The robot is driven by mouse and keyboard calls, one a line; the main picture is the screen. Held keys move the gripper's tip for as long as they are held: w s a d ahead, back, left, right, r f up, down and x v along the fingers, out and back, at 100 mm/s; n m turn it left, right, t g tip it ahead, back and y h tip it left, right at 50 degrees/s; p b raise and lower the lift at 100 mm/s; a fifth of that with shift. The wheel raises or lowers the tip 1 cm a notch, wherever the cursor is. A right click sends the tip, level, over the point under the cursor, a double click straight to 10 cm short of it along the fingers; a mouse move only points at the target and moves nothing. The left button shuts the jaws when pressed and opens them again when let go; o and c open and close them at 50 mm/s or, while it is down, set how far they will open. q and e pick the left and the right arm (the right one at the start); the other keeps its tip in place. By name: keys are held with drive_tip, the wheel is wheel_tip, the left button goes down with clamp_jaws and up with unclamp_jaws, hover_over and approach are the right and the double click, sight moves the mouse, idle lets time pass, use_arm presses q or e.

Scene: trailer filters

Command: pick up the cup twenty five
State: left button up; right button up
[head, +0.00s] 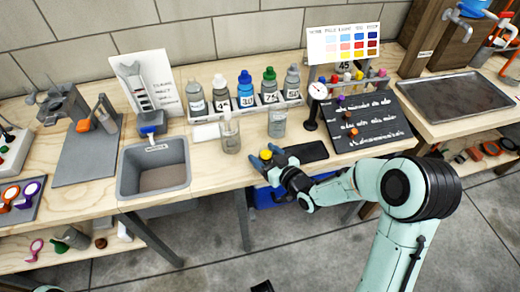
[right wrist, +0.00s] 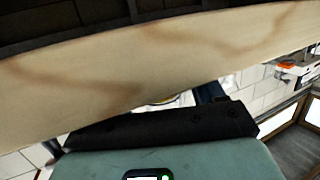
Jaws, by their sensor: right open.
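My right gripper (head: 272,160) is open at the front edge of the workbench. A small yellow round thing (head: 267,154) shows right at its fingers; I cannot tell whether they touch it. In the right wrist view the pale bench wood fills much of the picture, and only a sliver of yellow (right wrist: 162,101) shows past the gripper's dark edge. A clear cup-like container (head: 277,123) and a clear bottle (head: 230,134) stand behind the gripper, apart from it. I cannot read a label "25" on anything. My left gripper is not in view.
A rack (head: 292,104) of several numbered bottles stands behind. A grey bin (head: 155,168) is to the left. A black flat pad (head: 305,152), a dial gauge stand (head: 317,92) and a black board (head: 358,121) lie to the right. A metal tray (head: 455,97) sits farther right.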

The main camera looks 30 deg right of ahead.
drive_tip(key=shift+s, duration=0.15)
drive_tip(key=shift+s+d, duration=0.1)
drive_tip(key=c, duration=0.4)
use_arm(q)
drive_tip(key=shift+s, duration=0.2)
use_arm(e)
drive_tip(key=c, duration=0.7)
drive_tip(key=shift+o, duration=0.2)
drive_tip(key=shift+r, duration=0.1)
